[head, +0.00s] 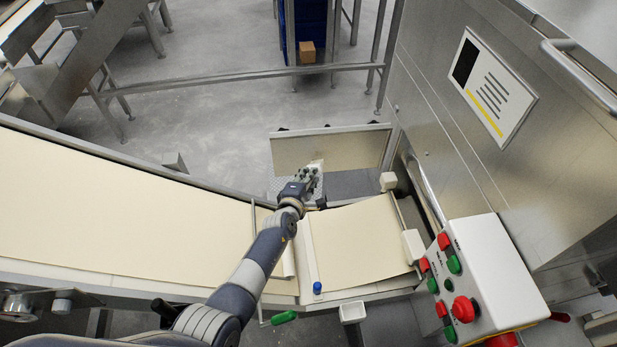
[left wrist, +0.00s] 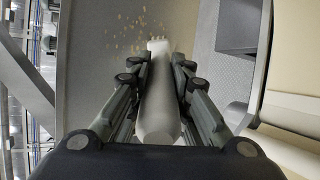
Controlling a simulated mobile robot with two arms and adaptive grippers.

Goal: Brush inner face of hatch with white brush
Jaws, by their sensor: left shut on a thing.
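My left gripper (head: 312,182) reaches over the conveyor's far edge, in front of a beige metal panel (head: 350,150) that looks like the hatch. In the left wrist view the gripper (left wrist: 158,75) is shut on the white brush (left wrist: 157,112), handle between the fingers, pale bristles pointing away. The hatch's inner face (left wrist: 92,75) fills the middle of that view, with tan crumbs (left wrist: 125,35) scattered around and left of the bristles. I cannot tell whether the bristles touch the face. In the head view the brush is small and partly hidden by the gripper. My right gripper is out of view.
A cream conveyor belt (head: 110,205) runs from the left, with a shorter belt section (head: 360,240) at right. A control box with red and green buttons (head: 470,270) stands at right beside a steel machine wall (head: 560,150). Open floor (head: 210,110) lies beyond.

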